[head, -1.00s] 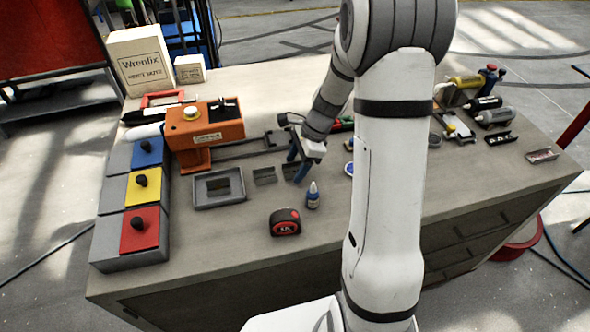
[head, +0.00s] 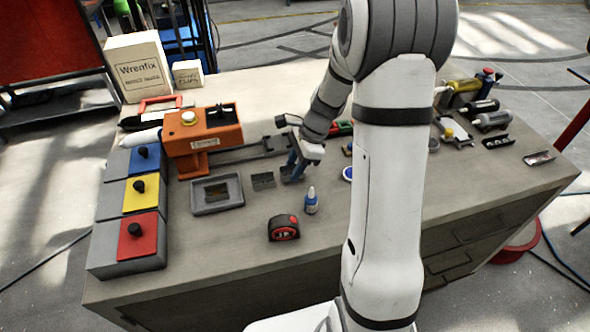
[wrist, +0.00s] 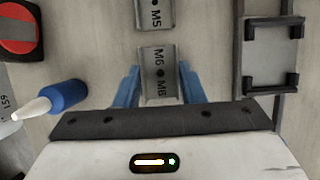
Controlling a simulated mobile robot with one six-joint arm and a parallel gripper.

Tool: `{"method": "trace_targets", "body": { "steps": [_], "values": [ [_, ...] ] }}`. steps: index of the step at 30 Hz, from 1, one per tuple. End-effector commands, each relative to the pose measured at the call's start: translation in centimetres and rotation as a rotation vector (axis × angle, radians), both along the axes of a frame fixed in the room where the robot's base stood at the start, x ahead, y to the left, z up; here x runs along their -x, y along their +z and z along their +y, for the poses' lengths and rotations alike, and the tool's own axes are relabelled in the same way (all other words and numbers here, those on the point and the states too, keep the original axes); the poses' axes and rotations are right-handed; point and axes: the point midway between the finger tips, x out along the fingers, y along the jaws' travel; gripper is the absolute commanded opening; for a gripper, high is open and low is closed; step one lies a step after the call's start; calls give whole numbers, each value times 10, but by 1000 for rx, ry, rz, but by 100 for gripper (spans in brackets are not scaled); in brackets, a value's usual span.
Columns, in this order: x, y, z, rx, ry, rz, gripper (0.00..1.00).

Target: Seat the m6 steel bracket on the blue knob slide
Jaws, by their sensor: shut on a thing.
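The m6 steel bracket (wrist: 160,72) is a small grey channel piece marked M6, between the two blue fingers of my gripper (wrist: 159,88) in the wrist view. My gripper also shows in the head view (head: 292,172), low at the tabletop, and it is shut on the bracket, which the fingers partly hide there. A grey carriage with black corner clips (wrist: 271,52) sits on a dark rail right of the bracket in the wrist view. I cannot make out a blue knob on it. In the head view the rail (head: 238,154) runs toward the orange machine.
A bracket marked M5 (wrist: 155,14) lies beside the held one. A grey tray (head: 240,204), a tape measure (head: 284,228) and a blue-white bottle (head: 311,203) stand nearby. The orange machine (head: 203,143) and boxes with blue, yellow and red lids (head: 136,238) are at left.

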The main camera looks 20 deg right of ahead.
Motion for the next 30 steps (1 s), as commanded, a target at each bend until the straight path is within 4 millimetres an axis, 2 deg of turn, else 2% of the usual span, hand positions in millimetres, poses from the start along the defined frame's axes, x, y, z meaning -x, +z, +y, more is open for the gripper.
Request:
{"method": "trace_targets", "body": {
  "steps": [9,14,17,24,30],
  "values": [
    [-1,63,0,2,1,-8,12],
    [-6,85,0,0,1,-5,12],
    [-22,91,1,0,2,-1,12],
    [-84,89,4,1,1,1,12],
    [-116,82,9,1,2,-1,12]
  ]
}}
